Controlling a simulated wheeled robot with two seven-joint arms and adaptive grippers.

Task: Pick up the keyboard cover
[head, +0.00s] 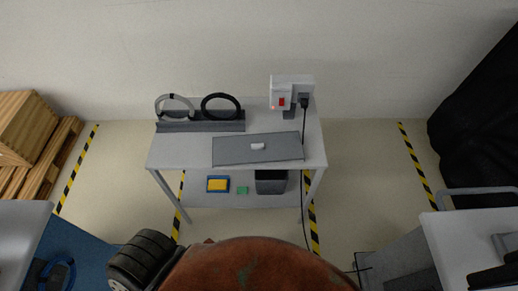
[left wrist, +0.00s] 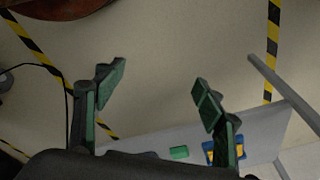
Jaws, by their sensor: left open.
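The keyboard cover (head: 235,152) appears to be the flat dark-grey panel with a small white handle (head: 258,146) on top. It lies on the front right part of the light-grey cart (head: 185,153) in the head view. My left gripper (left wrist: 160,84) is open and empty in the left wrist view, with green-padded fingers spread over the floor near the cart's lower shelf (left wrist: 262,130). The cover does not show in that view. Neither gripper shows in the head view.
On the cart top stand a grey rack (head: 200,126) with two rings and a white box (head: 292,86) with a hanging black cable (head: 303,125). A blue-and-yellow item (head: 217,184), a green block (head: 242,190) and a dark bin (head: 270,186) are on the lower shelf. A rust-brown rounded surface (head: 255,270) lies in front.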

